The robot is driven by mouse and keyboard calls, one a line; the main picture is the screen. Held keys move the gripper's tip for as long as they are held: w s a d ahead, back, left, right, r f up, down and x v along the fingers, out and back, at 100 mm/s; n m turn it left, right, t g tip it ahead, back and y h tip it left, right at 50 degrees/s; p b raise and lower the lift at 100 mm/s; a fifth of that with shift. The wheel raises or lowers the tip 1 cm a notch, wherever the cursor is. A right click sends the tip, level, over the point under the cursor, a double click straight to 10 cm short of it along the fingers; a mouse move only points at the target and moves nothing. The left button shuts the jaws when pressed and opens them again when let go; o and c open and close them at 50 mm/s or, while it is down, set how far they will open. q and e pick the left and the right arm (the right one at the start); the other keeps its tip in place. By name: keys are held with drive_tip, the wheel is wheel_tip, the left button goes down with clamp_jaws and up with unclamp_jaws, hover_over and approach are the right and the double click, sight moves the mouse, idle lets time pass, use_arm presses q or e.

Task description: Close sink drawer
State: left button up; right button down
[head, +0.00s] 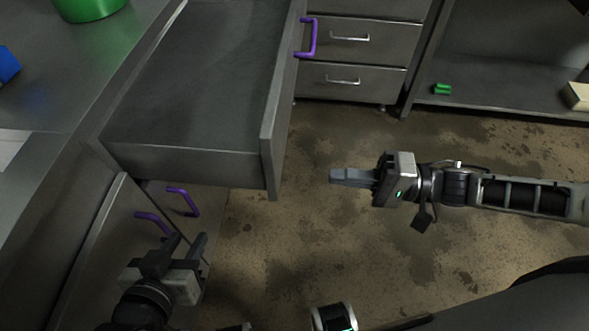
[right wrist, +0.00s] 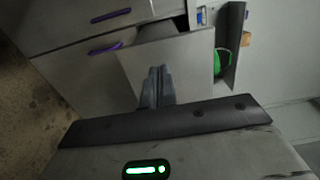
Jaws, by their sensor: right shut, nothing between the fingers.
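The sink drawer (head: 205,155) is a grey metal drawer pulled well out from the counter at the left in the head view. Its front panel (head: 284,100) faces right and carries a purple handle (head: 312,38). My right gripper (head: 334,176) is shut and empty, to the right of the panel's near end, pointing at it with a gap over the floor. In the right wrist view its closed fingers (right wrist: 155,72) show in front of a grey panel that looks like the drawer front (right wrist: 192,68). My left gripper (head: 182,246) is open and empty, low near the cabinet doors.
Cabinet doors with purple handles (head: 183,200) stand below the drawer. A drawer stack with silver handles (head: 345,82) is at the back. A shelf holds a small green object (head: 442,89). A green container (head: 88,8) stands on the counter. The floor right of the drawer is clear.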

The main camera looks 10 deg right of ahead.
sight(276, 172)
drive_tip(key=x, duration=0.8)
drive_tip(key=shift+w+a, duration=0.1)
drive_tip(key=shift+a, duration=0.3)
